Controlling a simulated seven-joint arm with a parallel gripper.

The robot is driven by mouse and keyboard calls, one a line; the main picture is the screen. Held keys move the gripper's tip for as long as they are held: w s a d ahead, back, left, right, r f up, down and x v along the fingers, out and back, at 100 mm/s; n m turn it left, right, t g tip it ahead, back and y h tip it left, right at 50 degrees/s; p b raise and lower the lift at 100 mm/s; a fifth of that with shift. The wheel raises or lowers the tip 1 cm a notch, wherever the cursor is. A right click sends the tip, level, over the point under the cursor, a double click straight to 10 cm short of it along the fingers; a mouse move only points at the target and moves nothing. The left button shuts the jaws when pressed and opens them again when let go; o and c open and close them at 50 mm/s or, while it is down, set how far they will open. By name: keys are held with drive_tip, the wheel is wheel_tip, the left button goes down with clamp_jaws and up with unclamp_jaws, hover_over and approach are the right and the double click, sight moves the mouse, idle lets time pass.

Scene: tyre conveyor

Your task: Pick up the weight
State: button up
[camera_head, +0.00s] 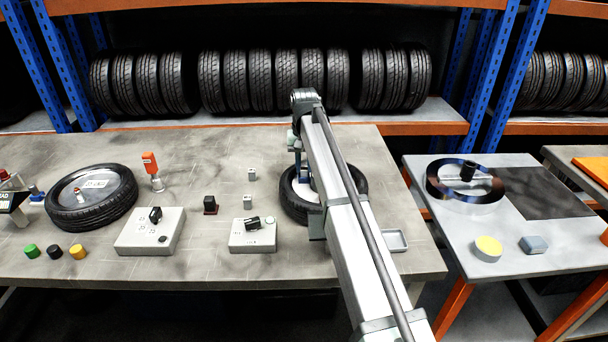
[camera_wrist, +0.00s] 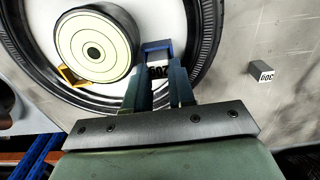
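My gripper (camera_wrist: 158,82) points down over the left part of the tyre and wheel (camera_wrist: 205,35) on the right of the bench. In the wrist view its two fingers stand close on either side of a small block with black lettering, a weight (camera_wrist: 158,71). The fingers appear shut on it; they cover its sides. A blue bracket shape (camera_wrist: 157,46) shows just past the fingertips. Another small grey weight (camera_wrist: 262,74) with a label stands on the bench, apart from the gripper. Two small grey cubes show in the head view, one farther back (camera_head: 252,174) and one nearer (camera_head: 247,202).
A round pale-topped hub (camera_wrist: 94,48) rises inside the wheel near the fingers, with a yellow bracket (camera_wrist: 72,77) beside it. Switch boxes (camera_head: 150,235) (camera_head: 252,240), a dark red-based block (camera_head: 210,205) and another tyre (camera_head: 92,205) stand to the left. A grey tray (camera_head: 396,240) lies right.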

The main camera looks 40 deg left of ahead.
clamp_jaws()
drive_tip(key=shift+r, duration=0.15)
wheel_tip(320, 180, up, 10)
drive_tip(key=f, duration=0.1)
drive_tip(key=shift+f, duration=3.1)
drive_tip(key=shift+f, duration=1.25)
drive_tip(key=shift+o, duration=1)
unclamp_jaws()
clamp_jaws()
